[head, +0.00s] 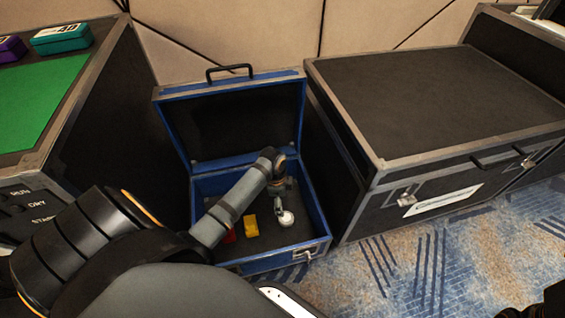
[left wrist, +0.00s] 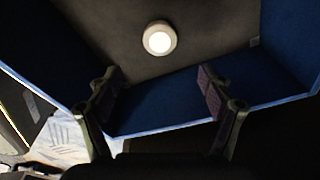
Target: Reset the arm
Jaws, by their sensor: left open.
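My left arm reaches into an open blue case (head: 322,232) on the floor, and its lid stands up at the back. My left gripper (head: 280,203) points down inside the case. In the left wrist view the gripper (left wrist: 160,88) is open, with nothing between its fingers. A round white object (head: 286,218) lies on the dark case floor close to the gripper. It also shows in the left wrist view (left wrist: 159,40), beyond the fingertips and apart from them.
A yellow block (head: 251,227) and a partly hidden red block (head: 230,236) lie in the case. A black flight case (head: 430,95) stands to the right. At the left a black case with a green top (head: 38,100) carries a teal box (head: 62,39) and a purple box (head: 11,48).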

